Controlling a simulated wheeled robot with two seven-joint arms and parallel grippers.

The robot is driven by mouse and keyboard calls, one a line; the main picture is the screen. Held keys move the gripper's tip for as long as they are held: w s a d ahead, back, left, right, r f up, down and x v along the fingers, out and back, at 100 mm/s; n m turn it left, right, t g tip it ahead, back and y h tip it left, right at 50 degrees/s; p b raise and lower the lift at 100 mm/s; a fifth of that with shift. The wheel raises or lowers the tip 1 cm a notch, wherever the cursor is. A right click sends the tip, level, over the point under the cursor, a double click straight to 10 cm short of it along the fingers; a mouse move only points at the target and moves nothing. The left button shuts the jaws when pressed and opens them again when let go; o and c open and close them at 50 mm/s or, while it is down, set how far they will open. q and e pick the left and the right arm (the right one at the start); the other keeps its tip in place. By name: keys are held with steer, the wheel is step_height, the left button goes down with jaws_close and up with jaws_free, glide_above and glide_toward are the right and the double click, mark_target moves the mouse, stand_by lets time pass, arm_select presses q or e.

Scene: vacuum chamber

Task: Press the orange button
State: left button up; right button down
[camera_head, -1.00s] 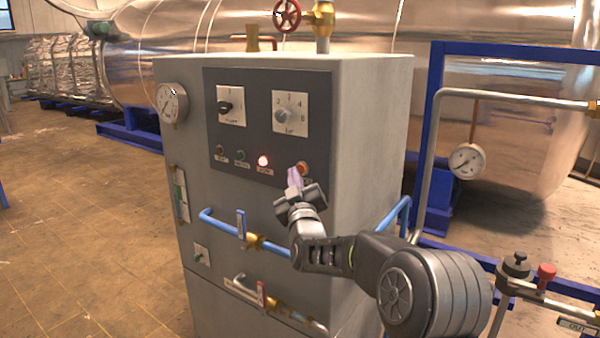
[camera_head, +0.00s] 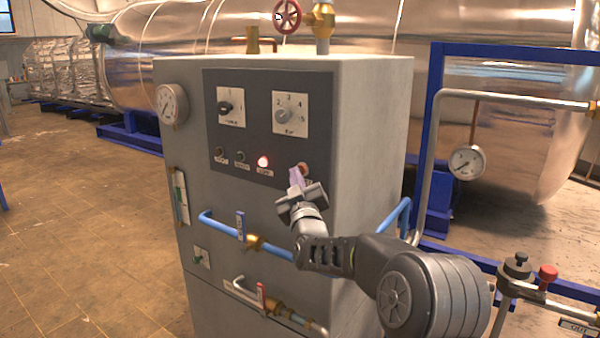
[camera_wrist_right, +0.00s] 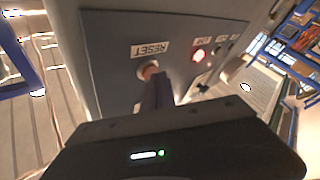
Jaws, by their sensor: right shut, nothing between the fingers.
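The orange button (camera_head: 304,168) is at the lower right of the dark panel on the grey cabinet, partly hidden by my right gripper (camera_head: 296,177). In the right wrist view the orange button (camera_wrist_right: 149,70) sits beside a RESET label, upside down in that view. My right gripper (camera_wrist_right: 157,92) is shut and empty, with its fingertips right at the button's edge. I cannot tell whether they touch it. My left gripper is not in view.
The panel (camera_head: 215,135) also carries two dials and a row of small lamps, one lit red (camera_head: 263,162). Blue pipe (camera_head: 220,225) and valves stick out below. A blue frame (camera_head: 435,120) with a gauge (camera_head: 466,162) stands to the right.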

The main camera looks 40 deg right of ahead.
steer(key=shift+d, duration=0.2)
stand_by(0.5)
steer(key=shift+s+a+b, duration=0.2)
steer(key=shift+a+b, duration=0.3)
steer(key=shift+a, duration=0.35)
steer(key=a, duration=0.2)
steer(key=s+a, duration=0.1)
steer(key=a, duration=0.1)
steer(key=shift+s+a+b, duration=0.2)
steer(key=shift+a+b, duration=0.2)
stand_by(0.6)
